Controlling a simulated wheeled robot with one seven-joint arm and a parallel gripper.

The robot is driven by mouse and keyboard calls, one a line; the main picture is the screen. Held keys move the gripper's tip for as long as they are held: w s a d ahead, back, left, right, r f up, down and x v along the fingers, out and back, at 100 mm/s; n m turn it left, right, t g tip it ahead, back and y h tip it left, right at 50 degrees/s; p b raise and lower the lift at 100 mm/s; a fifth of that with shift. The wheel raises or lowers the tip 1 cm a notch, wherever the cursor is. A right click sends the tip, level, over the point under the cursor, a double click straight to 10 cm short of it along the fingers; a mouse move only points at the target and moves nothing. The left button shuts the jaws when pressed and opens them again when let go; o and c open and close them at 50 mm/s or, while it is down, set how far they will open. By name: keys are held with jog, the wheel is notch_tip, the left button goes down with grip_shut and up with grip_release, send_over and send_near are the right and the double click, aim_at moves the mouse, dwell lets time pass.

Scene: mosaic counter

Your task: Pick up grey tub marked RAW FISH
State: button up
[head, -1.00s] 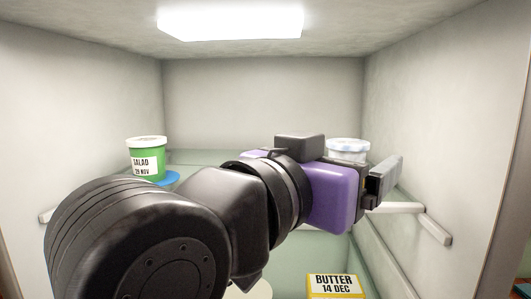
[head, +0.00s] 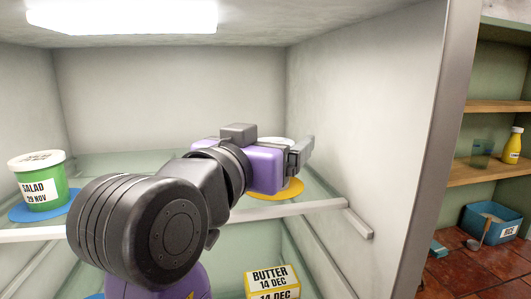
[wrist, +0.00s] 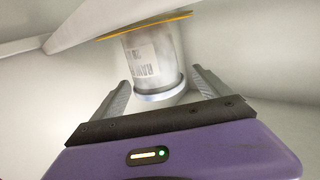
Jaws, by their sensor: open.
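In the wrist view the tub appears upside down, with the mat's edge (wrist: 140,27) at the top. My gripper (wrist: 160,86) is open, its fingers spread to either side of the tub's lid end, with nothing held. In the head view the gripper (head: 301,152) is at the right side of the compartment.
A green SALAD tub (head: 40,180) stands on a blue mat (head: 62,208) at left on the same glass shelf. A yellow BUTTER box (head: 272,283) is below. The right side wall (head: 370,110) and a pale shelf rail (head: 320,207) are close to my gripper.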

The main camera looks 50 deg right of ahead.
jog(key=c, duration=1.6)
jog(key=shift+c, duration=0.2)
jog(key=shift+r, duration=0.1)
